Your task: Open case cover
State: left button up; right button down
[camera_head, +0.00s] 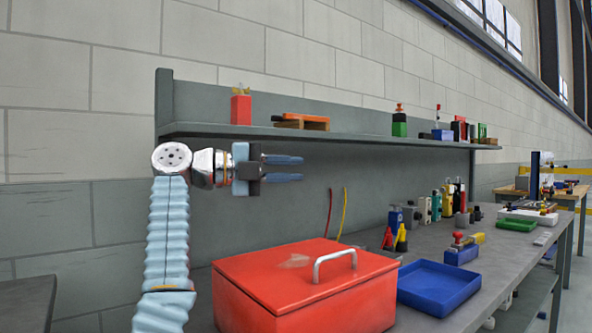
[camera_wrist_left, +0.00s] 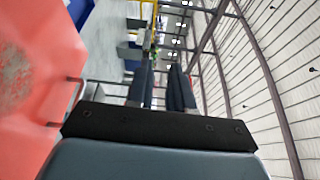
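The red case (camera_head: 290,285) sits on the grey workbench with its cover down. A silver arched handle (camera_head: 334,262) stands on the cover's right part. In the left wrist view the red cover (camera_wrist_left: 30,100) fills the left edge and the handle (camera_wrist_left: 72,100) shows beside it. My left gripper (camera_head: 302,168) is above and behind the case's left half, pointing right, apart from the handle. Its two fingers show a gap between them in the left wrist view (camera_wrist_left: 163,70), with nothing held. My right gripper is in neither view.
A blue tray (camera_head: 438,288) stands right of the case. Several bottles and small tools (camera_head: 430,208) line the bench's back. A shelf (camera_head: 340,134) with small items runs along the wall behind my left gripper. Bare bench (camera_head: 490,262) lies right of the tray.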

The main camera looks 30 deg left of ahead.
pick_arm(q)
jog(key=v, duration=1.2)
jog(key=shift+p, duration=0.4)
jog(key=shift+o, duration=0.2)
jog(key=shift+s, duration=0.1)
